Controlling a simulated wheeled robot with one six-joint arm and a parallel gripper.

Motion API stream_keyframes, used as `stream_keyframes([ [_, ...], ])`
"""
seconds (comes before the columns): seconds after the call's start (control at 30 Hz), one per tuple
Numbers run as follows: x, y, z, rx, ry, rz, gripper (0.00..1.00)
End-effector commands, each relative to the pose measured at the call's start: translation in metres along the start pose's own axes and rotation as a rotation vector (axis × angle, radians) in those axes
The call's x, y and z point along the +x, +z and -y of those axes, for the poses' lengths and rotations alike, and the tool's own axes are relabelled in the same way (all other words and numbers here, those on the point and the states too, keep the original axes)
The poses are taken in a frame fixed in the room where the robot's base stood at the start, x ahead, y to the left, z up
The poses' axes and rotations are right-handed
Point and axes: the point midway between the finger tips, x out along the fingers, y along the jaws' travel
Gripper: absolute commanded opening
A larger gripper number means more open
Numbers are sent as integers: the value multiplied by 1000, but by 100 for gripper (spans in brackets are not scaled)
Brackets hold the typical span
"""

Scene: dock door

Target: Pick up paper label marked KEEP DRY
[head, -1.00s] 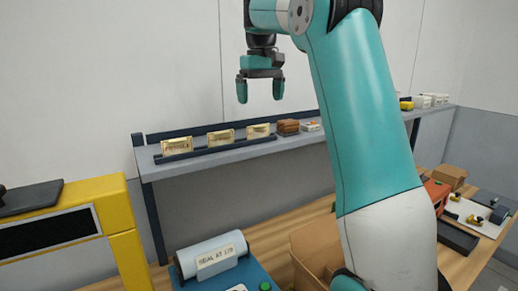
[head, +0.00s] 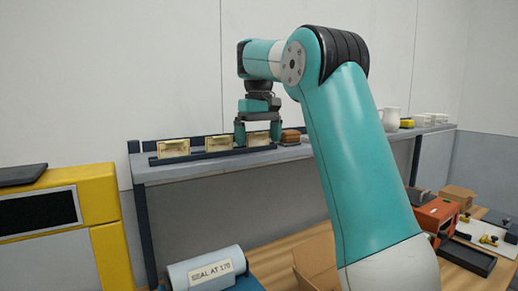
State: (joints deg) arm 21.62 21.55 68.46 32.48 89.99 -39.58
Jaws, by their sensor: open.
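Three cream paper labels stand in a row on a dark rack on the grey shelf: a left one (head: 173,148), a middle one (head: 219,141) and a right one (head: 258,139). Their print is too small to read, so I cannot tell which is marked KEEP DRY. My gripper (head: 258,134) points down and is open. Its two fingers show at either side of the right label, their tips near its height. I cannot tell whether they touch it, or their exact depth against it.
Brown blocks (head: 290,137) sit on the shelf (head: 200,168) just right of the right label. A white jug (head: 390,118) and a yellow item (head: 407,123) stand further right. Below are a sealer (head: 210,268), a cardboard box (head: 315,262) and a yellow machine (head: 105,225).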

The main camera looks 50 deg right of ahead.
Motion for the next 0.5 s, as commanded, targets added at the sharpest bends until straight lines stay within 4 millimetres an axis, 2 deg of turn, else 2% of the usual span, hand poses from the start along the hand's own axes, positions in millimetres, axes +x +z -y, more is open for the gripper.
stream_keyframes([
  [0.17, -1, 0, 0, 0, 0, 0, 98],
  [0.37, -1, 0, 0, 0, 0, 0, 52],
  [0.5, -1, 0, 0, 0, 0, 0, 51],
])
